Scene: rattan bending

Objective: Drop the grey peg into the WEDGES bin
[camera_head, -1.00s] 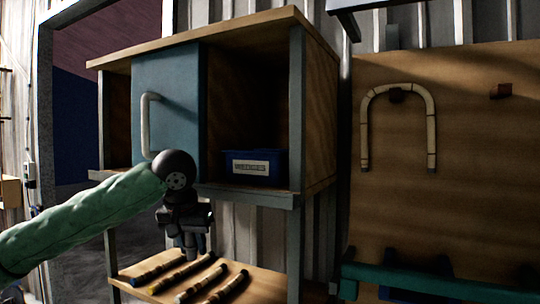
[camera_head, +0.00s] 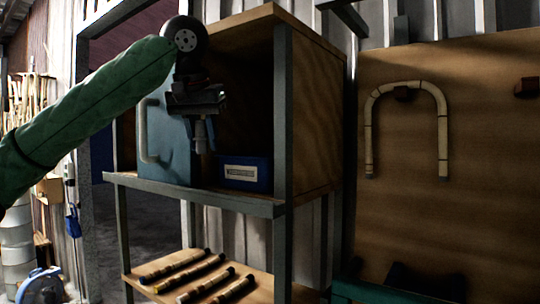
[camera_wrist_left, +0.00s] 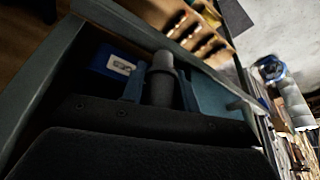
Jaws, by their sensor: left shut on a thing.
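My left gripper (camera_head: 202,148) points down in front of the upper cabinet opening, above the shelf edge. It is shut on the grey peg, a short cylinder that shows between the fingers in the left wrist view (camera_wrist_left: 162,82). The blue WEDGES bin (camera_head: 232,173) stands on the upper shelf, just right of and lower than the gripper in the head view. The bin also shows in the left wrist view (camera_wrist_left: 103,61), beside the fingers. Its inside is hidden in both views. My right gripper is not in view.
A blue door panel (camera_head: 168,150) with a pale curved handle (camera_head: 148,130) stands left of the bin. The cabinet's right post (camera_head: 283,120) and front shelf edge (camera_head: 190,195) border the opening. Several dark-banded rods (camera_head: 205,285) lie on the lower shelf. A bent cane hangs on the board (camera_head: 470,210).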

